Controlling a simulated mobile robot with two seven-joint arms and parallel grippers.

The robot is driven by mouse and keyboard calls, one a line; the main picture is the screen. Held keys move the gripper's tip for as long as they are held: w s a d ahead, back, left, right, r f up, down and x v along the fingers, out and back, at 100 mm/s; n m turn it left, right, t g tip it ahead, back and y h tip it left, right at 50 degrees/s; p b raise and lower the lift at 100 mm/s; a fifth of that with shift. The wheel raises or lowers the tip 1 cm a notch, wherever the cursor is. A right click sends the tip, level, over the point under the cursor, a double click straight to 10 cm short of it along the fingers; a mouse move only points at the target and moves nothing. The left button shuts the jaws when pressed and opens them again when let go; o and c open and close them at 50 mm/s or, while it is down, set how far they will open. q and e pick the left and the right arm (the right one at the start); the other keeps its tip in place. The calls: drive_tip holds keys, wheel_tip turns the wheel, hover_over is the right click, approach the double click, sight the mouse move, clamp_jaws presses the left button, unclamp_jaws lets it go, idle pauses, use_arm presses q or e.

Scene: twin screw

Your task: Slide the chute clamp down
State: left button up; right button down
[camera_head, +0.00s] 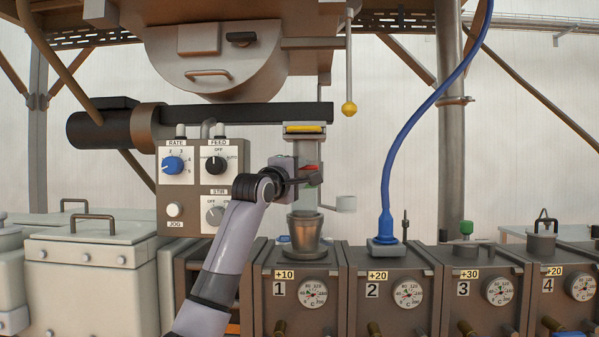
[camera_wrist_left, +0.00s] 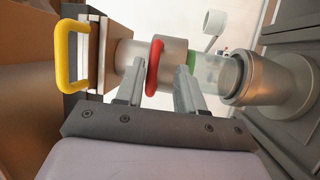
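The chute (camera_head: 305,150) is a vertical tube under a yellow-handled plate, above a metal funnel cup on unit 1. The chute clamp looks like a grey collar (camera_wrist_left: 172,52) with a red handle (camera_wrist_left: 156,66) around the tube; the red also shows in the head view (camera_head: 311,169). A green mark (camera_wrist_left: 191,60) shows beside the collar, above a clear tube section. My left gripper (camera_wrist_left: 160,85) is open at the clamp, one finger on each side of the red handle, with gaps visible. Contact with the collar cannot be told. My right gripper is not in view.
A control box (camera_head: 200,188) with knobs stands left of the chute. The funnel cup (camera_head: 306,232) sits directly below it. A small white cup on an arm (camera_head: 346,204) juts out to the right. A blue hose (camera_head: 388,190) runs into unit 2.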

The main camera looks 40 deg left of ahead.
use_arm(q)
drive_tip(key=shift+r, duration=0.1)
drive_tip(key=b+v, duration=0.3)
drive_tip(key=v, duration=0.4)
idle(0.7)
